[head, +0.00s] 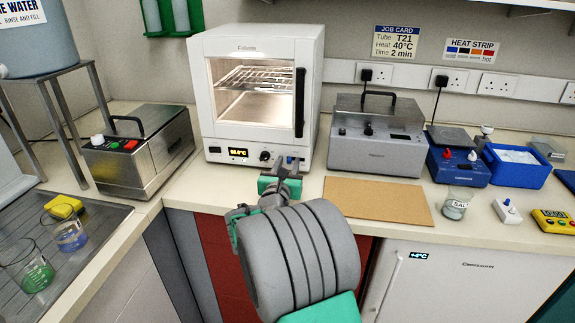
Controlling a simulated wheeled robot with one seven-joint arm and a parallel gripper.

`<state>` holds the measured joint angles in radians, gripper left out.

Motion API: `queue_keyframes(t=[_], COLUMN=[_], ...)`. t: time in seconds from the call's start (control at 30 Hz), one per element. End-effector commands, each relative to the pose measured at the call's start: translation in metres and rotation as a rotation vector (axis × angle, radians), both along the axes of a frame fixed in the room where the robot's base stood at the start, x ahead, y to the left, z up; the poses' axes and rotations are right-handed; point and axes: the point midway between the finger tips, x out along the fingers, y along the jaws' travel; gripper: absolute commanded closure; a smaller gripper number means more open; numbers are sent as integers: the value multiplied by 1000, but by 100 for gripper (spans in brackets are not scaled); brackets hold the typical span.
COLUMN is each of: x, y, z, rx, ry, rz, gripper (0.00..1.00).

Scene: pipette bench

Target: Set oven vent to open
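The white oven (213,90) stands on the bench in the head view, its glass door closed and the inside lit, with a wire shelf. Its lower front panel has a lit display (238,151), a black round knob (265,155) and a small blue control (290,160) at the right. No vent label can be read, and the vent's setting cannot be told. My gripper (283,167) is right in front of the panel's lower right, close to the blue control. Its fingers overlap the panel; contact and finger gap are too small to tell.
A steel bath (150,150) stands left of the oven and a grey lidded unit (375,145) right of it. A brown board (375,200) lies on the bench.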

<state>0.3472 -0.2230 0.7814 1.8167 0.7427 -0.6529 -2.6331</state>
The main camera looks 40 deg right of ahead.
Motion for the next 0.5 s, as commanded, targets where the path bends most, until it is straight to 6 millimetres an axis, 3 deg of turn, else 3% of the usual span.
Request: queue_keyframes(t=[0.5], x=[0], y=[0], z=[0], rx=[0], ry=[0], rz=[0], gripper=[100])
